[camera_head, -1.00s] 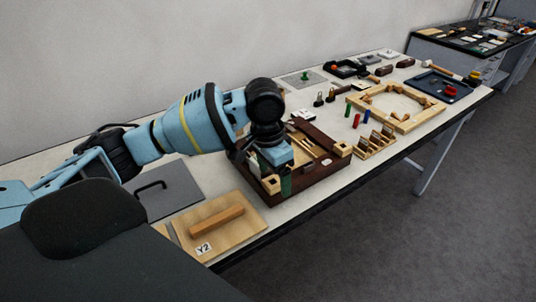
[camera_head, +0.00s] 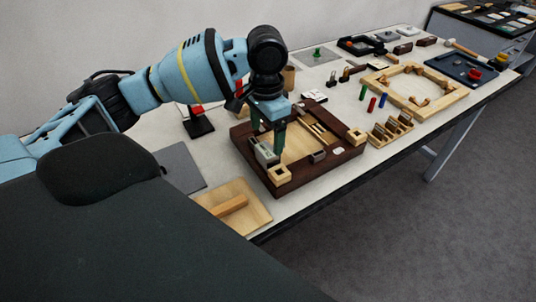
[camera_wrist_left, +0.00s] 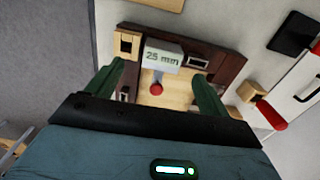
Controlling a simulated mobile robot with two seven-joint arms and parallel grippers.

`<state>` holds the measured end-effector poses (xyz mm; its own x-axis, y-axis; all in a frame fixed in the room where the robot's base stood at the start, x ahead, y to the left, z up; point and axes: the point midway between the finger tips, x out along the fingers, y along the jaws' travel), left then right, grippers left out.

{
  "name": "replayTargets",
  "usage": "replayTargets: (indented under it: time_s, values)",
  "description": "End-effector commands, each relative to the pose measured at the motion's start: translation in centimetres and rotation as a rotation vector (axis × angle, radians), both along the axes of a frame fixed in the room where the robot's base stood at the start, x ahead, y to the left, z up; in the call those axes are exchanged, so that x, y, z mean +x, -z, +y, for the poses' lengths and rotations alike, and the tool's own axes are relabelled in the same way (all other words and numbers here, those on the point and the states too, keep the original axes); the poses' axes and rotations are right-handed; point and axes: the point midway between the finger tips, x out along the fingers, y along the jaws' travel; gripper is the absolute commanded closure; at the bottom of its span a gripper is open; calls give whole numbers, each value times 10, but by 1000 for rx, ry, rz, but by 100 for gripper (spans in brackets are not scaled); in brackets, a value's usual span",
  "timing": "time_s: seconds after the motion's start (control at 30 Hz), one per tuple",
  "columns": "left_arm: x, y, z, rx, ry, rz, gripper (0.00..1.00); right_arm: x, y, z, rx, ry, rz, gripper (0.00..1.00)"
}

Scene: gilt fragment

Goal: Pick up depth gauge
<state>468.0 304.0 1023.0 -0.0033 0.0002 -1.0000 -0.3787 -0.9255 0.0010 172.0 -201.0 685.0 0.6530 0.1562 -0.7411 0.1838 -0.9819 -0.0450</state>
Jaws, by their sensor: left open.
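The likely depth gauge (camera_wrist_left: 163,58) is a grey block marked "25 mm", with a red round knob (camera_wrist_left: 157,89) showing just below it in the left wrist view. In the head view the grey block (camera_head: 266,153) stands at the left side of a dark wooden tray (camera_head: 300,184). My left gripper (camera_head: 268,142) points down over that side of the tray. Its two green fingers are open, one on either side of the block in the left wrist view (camera_wrist_left: 158,72). I cannot tell whether they touch it. My right gripper is not in view.
A light wooden board with a bar (camera_head: 240,207) lies in front of the tray. A black stand (camera_head: 198,124) is behind it. A wooden frame (camera_head: 447,101), small coloured pegs and a slotted rack (camera_head: 389,130) lie to the right. Bare tabletop shows between them.

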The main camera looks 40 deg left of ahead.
Motion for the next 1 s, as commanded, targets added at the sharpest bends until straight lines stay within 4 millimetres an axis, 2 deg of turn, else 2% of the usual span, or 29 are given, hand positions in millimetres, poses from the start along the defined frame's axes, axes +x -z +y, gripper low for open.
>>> replayTargets:
  time_s: [0.13, 0.4, 0.5, 0.77, 1.0]
  values:
    - [1, 4, 0, 0, 0, -1, 20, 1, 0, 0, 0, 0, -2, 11]
    - [8, 41, 2, 0, 1, 1, 20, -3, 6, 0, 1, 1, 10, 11]
    - [8, 48, 2, 1, 1, -1, 20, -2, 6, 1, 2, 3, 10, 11]
    - [8, 50, 1, -1, 1, -4, 20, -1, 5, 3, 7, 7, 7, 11]
    - [8, 50, 1, -1, 1, -4, 49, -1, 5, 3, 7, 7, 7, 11]
